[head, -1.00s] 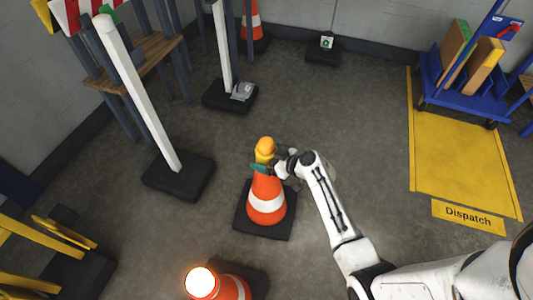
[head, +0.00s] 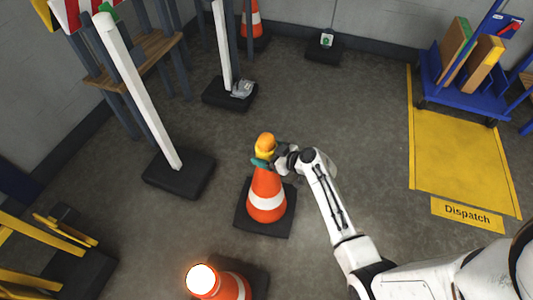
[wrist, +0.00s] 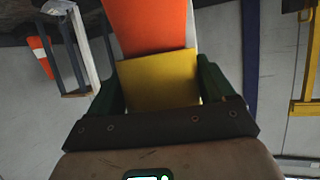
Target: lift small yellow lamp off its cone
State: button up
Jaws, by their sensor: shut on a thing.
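The small yellow lamp (head: 265,143) has an orange-yellow dome and sits at the top of an orange cone (head: 267,205) with a white band and black base. My gripper (head: 268,161) is at the lamp's lower part, shut on it from the right. In the wrist view the lamp's yellow body (wrist: 158,80) fills the space between the green fingers of my gripper (wrist: 160,92). The orange cone (wrist: 147,25) shows directly against it. I cannot tell whether there is a gap between lamp and cone.
A second cone (head: 236,287) with a glowing lamp (head: 201,280) stands at the front. A white post on a black base (head: 179,173) is to the left. A blue cart (head: 462,98) and yellow Dispatch floor area (head: 455,155) are at right. Floor between is clear.

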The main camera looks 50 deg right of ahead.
aim_at(274, 144)
jog(key=s+r+p, duration=0.1)
jog(key=r, duration=0.1)
jog(key=s+r+p, duration=0.1)
jog(key=s+r, duration=0.1)
jog(key=r, duration=0.1)
jog(key=s+r+p, duration=0.1)
jog(key=r, duration=0.1)
jog(key=shift+s+d+r, duration=0.1)
jog(key=shift+s+r, duration=0.1)
jog(key=shift+r, duration=0.2)
jog(key=p+v, duration=0.1)
jog(key=v, duration=0.9)
jog(key=shift+s+r, duration=0.2)
jog(key=shift+a, duration=0.25)
